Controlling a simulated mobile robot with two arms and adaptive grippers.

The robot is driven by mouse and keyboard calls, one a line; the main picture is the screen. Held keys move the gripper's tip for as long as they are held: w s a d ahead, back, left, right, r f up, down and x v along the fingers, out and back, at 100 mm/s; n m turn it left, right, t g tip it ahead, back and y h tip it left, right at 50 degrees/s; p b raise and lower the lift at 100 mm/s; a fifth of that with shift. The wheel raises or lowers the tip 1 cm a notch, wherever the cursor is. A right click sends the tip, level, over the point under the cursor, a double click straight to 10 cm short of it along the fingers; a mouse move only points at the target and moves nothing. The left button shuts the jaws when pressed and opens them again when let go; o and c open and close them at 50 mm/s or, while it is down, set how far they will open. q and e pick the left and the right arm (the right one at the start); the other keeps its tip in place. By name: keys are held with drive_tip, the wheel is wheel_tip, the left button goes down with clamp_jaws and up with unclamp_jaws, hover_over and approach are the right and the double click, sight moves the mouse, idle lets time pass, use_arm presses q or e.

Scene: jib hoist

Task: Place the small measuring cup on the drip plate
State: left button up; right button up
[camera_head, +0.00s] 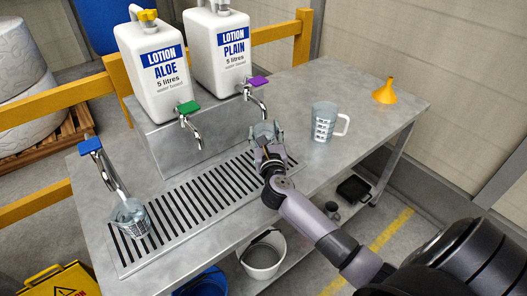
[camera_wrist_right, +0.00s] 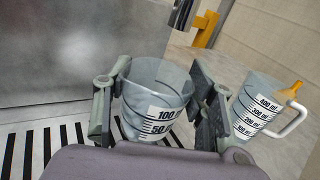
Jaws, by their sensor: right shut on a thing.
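My right gripper (camera_head: 267,152) is shut around the small measuring cup (camera_head: 264,130), near the purple-handled tap. In the right wrist view the gripper (camera_wrist_right: 158,110) has one finger on each side of the clear cup (camera_wrist_right: 157,78), which is upright, with its 100 and 50 ml marks facing the camera. The slotted drip plate (camera_head: 200,201) runs along the table, and its slots also show at the lower left of the right wrist view (camera_wrist_right: 42,142). The cup is over or beside the plate's right end; I cannot tell whether it touches. My left gripper is not in view.
A larger handled measuring jug (camera_head: 323,122) and a yellow funnel (camera_head: 385,91) stand on the right of the table (camera_head: 365,110). Another clear cup (camera_head: 131,217) is under the blue-handled tap (camera_head: 92,147). Two lotion containers (camera_head: 152,65) (camera_head: 217,48) stand behind their taps. A white bucket (camera_head: 262,258) is below.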

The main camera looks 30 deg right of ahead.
drive_tip(key=shift+f, duration=0.95)
drive_tip(key=shift+f+b, duration=0.6)
drive_tip(key=shift+f, duration=1.05)
drive_tip(key=shift+f, duration=0.1)
drive_tip(key=o, duration=1.1)
drive_tip(key=shift+r, duration=0.2)
drive_tip(key=v, duration=0.5)
drive_tip(key=b+v, duration=0.1)
drive_tip(key=v, duration=0.5)
drive_tip(key=shift+f, duration=0.2)
drive_tip(key=shift+s+a+r, duration=0.15)
drive_tip(key=shift+s+a, duration=0.05)
drive_tip(key=shift+s, duration=0.3)
